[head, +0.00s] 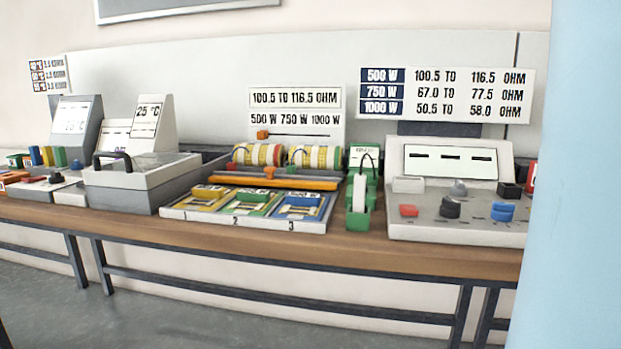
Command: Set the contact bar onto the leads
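A long orange bar (268,181) lies across the bench behind a white three-part tray (250,218); it may be the contact bar, but I cannot tell for sure. The tray's sections, marked 1, 2 and 3, hold a yellow piece (208,192), a green piece (250,197) and a blue piece (302,203). Small pale strips show at their front, too small to identify as leads. Neither of my grippers is in view.
A grey lidded box (140,185) stands left of the tray. A green dispenser (360,195) and a control console (455,215) stand to its right. Striped rolls (257,154) sit behind. A pale blue surface (580,180) blocks the right edge. The wooden bench's front strip (300,244) is clear.

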